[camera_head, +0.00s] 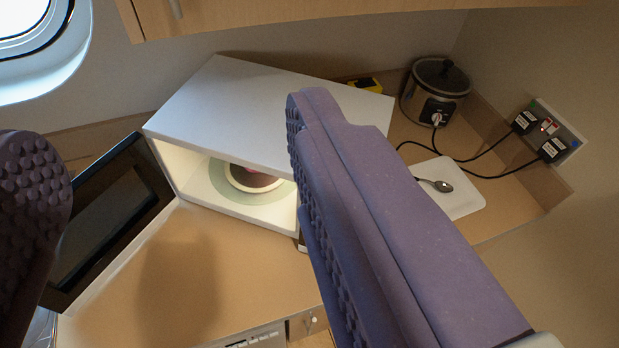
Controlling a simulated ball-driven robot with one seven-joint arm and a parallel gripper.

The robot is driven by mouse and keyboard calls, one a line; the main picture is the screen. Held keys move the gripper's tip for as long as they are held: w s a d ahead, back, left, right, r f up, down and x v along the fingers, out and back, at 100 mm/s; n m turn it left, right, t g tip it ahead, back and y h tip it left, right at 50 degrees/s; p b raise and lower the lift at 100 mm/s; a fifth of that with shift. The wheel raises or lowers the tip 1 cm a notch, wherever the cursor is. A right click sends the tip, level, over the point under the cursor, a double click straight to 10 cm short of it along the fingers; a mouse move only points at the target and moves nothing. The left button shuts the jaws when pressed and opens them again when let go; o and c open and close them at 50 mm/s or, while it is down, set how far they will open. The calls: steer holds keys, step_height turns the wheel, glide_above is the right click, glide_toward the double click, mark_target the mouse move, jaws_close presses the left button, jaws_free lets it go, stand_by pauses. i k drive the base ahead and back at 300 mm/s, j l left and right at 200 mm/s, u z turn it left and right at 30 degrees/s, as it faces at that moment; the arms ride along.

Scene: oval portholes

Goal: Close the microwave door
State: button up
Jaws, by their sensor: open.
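The white microwave (250,100) stands on the wooden counter, angled, with its lit cavity open toward the front. Its black door (112,218) is swung wide open to the left of the cavity. A bowl or dish (242,180) with dark contents sits on the glass plate inside, partly hidden. My gripper (180,170) is open and empty. Its purple studded fingers are wide apart, the left one at the picture's left edge overlapping the door's near edge in view, the right one covering the microwave's right front. I cannot tell whether the left finger touches the door.
A slow cooker (437,90) stands at the back right, its cables running to a wall socket (548,128). A white board (452,186) with a spoon (438,185) lies right of the microwave. A wooden cabinet (300,15) hangs above. Counter before the cavity is clear.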

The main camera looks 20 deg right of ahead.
mark_target(115, 209)
steer(key=l+z, duration=0.1)
steer(key=z, duration=0.3)
steer(key=j+z, duration=0.45)
steer(key=k+j+z, duration=0.15)
steer(key=z, duration=0.25)
steer(key=k+j+z, duration=0.1)
steer(key=j, duration=0.35)
steer(key=k+j+z, duration=0.1)
steer(key=k+j, duration=0.2)
steer(key=j, duration=0.15)
steer(key=k+j+z, duration=0.1)
steer(key=j, duration=0.35)
steer(key=k+j+z, duration=0.15)
steer(key=k+j, duration=0.2)
steer(key=k+j+z, duration=0.1)
steer(key=k+j, duration=0.15)
steer(key=j, duration=0.2)
steer(key=k+j, duration=0.35)
steer(key=j, duration=0.2)
steer(key=k+j, duration=0.4)
steer(key=j, duration=0.15)
steer(key=k+j, duration=0.35)
steer(key=j, duration=0.2)
